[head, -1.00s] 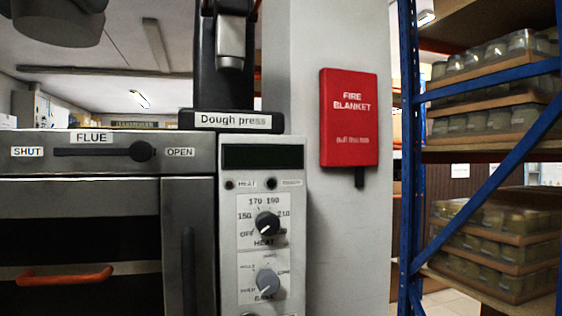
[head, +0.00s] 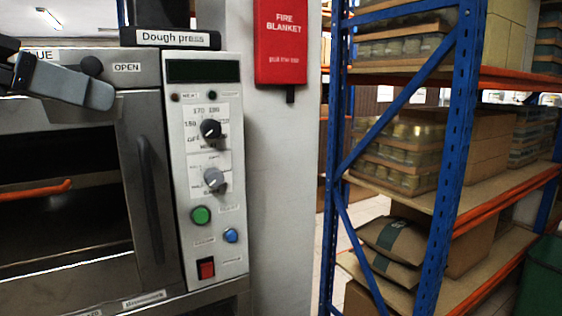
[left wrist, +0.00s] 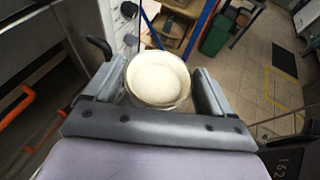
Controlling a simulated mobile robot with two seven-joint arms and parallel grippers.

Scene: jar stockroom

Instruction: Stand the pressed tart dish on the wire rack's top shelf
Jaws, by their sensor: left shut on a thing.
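The pressed tart dish (left wrist: 159,78) shows in the left wrist view as a round dish filled with pale, smooth dough. My left gripper (left wrist: 157,74) is shut on it, with one finger on each side of the rim. In the head view only a grey part of my left gripper (head: 66,82) shows at the left edge, in front of the oven, and the dish is out of that view. My right gripper is in neither view. I cannot make out the wire rack in these frames.
The oven (head: 150,190) with an orange handle and the dough press label (head: 177,38) stand at left. A red fire blanket (head: 281,42) hangs on the pillar. Blue racking (head: 455,150) holds jars and sacks at right. A green bin (left wrist: 217,35) stands near open floor (left wrist: 275,100).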

